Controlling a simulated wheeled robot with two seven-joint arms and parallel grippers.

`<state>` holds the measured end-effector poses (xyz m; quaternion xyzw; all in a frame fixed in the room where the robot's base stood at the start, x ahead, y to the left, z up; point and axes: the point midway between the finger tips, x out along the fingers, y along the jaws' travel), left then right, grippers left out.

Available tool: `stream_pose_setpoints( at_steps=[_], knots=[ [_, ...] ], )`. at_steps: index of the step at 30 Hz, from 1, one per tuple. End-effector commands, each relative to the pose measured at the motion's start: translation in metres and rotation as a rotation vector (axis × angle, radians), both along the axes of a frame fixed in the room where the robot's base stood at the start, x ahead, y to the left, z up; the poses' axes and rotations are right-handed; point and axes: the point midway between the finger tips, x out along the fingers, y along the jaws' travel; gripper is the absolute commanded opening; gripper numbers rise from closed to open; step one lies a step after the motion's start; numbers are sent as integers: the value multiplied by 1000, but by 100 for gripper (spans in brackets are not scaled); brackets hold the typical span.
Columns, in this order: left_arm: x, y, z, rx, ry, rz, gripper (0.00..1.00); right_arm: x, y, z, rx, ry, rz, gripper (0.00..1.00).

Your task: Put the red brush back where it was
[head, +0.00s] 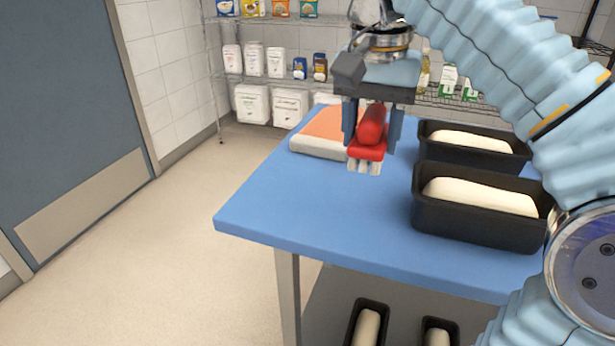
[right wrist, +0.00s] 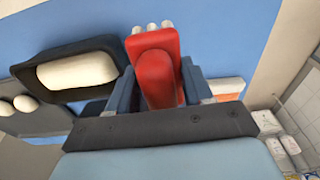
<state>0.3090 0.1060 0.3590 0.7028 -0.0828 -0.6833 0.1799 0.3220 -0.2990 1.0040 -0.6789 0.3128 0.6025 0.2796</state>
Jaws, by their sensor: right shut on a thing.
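The red brush (head: 371,128) has a red handle and pale bristles that point down. My right gripper (head: 373,130) is shut on the brush and holds it over the blue table (head: 290,200). In the right wrist view the brush (right wrist: 157,75) sits between the two blue-grey fingers of my right gripper (right wrist: 160,85). Whether the bristles touch the table, I cannot tell. My left gripper is not in view.
An orange-topped white package (head: 318,146) lies just behind the brush. Two black loaf pans with dough, the nearer pan (head: 470,222) and the farther pan (head: 440,151), stand on the right. The table's left front is clear. More pans (head: 352,335) sit below.

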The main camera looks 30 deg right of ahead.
Motion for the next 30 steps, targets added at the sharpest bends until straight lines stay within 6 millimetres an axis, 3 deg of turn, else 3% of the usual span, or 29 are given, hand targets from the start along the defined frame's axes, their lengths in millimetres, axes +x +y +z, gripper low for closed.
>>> stream_pose_setpoints(
  at_steps=[10, 18, 25, 30],
  knots=[
    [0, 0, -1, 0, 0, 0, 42, 26, 17, -13, -5, 3, 5, 22],
    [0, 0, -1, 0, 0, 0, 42, 68, 40, -58, -4, 3, 2, 22],
    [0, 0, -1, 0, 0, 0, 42, 81, 47, -76, -4, 2, 1, 22],
    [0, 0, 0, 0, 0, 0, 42, 85, 50, -101, -4, 2, 2, 22]
  ],
)
